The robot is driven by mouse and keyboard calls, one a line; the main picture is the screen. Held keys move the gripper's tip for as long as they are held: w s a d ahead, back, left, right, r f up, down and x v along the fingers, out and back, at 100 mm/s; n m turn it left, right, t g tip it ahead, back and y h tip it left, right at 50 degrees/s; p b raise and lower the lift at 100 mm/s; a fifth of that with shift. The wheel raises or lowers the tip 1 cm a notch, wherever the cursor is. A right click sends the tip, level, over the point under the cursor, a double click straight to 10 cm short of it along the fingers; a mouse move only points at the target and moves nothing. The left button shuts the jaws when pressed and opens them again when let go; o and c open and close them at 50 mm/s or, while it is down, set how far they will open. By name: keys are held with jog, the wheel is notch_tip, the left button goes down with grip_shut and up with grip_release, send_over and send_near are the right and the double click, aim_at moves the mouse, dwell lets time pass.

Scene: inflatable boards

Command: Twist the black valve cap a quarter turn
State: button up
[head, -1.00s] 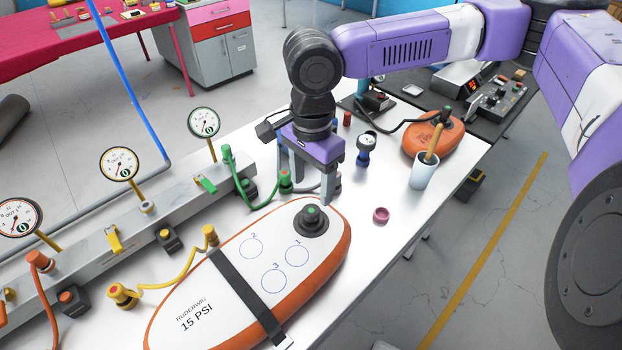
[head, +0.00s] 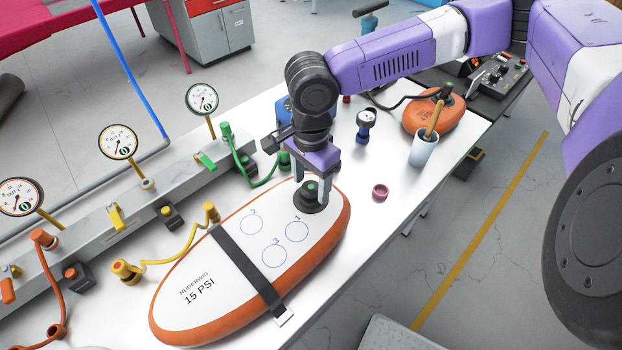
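The white and orange inflatable board (head: 190,318), marked "RUDERWIG 15 PSI", lies on the white table under a dark strap (head: 243,264). The black valve cap (head: 312,198) with a green top sits on a round black base at the board's far right end. My gripper (head: 311,188) points down over this end. Its two fingers stand apart, one on each side of the cap, and look open. Part of the cap is hidden by the fingers, and I cannot tell whether either finger touches it.
A pink ring (head: 380,191) and a white cup (head: 424,151) with a wooden handle stand to the right. A grey rail with gauges and a green hose (head: 258,184) lie to the left.

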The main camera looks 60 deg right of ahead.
grip_shut()
jog(key=n+p, duration=0.1)
jog(key=n, duration=0.2)
jog(key=shift+r+p, duration=0.15)
jog(key=shift+p, duration=0.15)
jog(key=shift+n+p, duration=0.3)
jog(key=shift+n, duration=0.7)
jog(key=n+p, duration=0.1)
jog(key=n, duration=0.1)
jog(key=shift+n, duration=0.3)
jog(key=shift+n+p, duration=0.35)
jog(key=shift+n, duration=0.85)
